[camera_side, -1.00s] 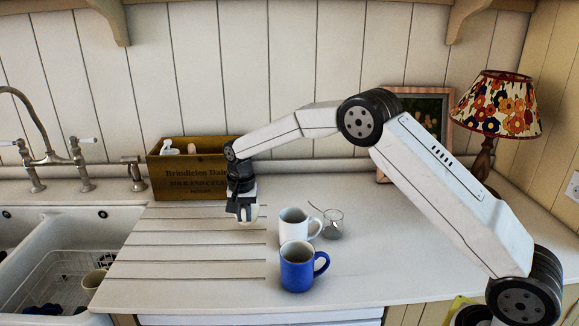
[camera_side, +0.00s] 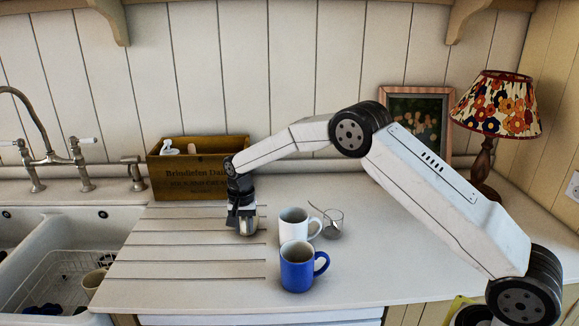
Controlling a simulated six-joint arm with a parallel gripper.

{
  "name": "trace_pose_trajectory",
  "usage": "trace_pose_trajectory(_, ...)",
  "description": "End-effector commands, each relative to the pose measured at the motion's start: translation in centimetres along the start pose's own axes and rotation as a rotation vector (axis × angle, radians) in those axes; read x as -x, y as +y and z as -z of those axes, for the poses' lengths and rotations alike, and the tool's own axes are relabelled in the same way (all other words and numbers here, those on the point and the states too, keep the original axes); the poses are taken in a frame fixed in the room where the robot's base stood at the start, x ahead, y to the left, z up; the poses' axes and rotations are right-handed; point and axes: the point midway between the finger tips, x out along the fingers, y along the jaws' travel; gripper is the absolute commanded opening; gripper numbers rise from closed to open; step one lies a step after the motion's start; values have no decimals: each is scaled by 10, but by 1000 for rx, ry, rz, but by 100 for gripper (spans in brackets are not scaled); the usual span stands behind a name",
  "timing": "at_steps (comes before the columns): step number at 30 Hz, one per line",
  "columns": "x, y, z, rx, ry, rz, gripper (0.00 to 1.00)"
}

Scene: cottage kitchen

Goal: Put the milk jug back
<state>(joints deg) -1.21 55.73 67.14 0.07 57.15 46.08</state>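My gripper (camera_side: 246,230) points down low over the ribbed drainer part of the counter, left of the white mug. A small pale, cream-coloured thing (camera_side: 247,225) shows between its dark fingers; it may be the milk jug, but most of it is hidden. I cannot tell whether the fingers are closed on it or whether it touches the counter. A wooden dairy crate (camera_side: 185,183) with dark lettering stands against the back wall, behind and left of my gripper. White items (camera_side: 169,148) show at its open top.
A white mug (camera_side: 294,225) and a blue mug (camera_side: 297,268) stand close right of my gripper. A glass with a spoon (camera_side: 334,222) is beside them. The sink (camera_side: 70,240) is at left, a lamp (camera_side: 500,105) and picture frame (camera_side: 437,95) at back right. The drainer's front is clear.

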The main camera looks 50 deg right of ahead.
Motion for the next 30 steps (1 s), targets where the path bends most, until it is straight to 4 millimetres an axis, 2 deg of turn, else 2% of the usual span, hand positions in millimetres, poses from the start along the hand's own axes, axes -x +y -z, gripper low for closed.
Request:
trace_pose_trajectory(11,1,0,0,0,0,0,54)
trace_pose_trajectory(17,9,0,0,0,1,1,54)
trace_pose_trajectory(23,30,0,0,0,2,2,54)
trace_pose_trajectory(30,68,0,0,0,2,2,54)
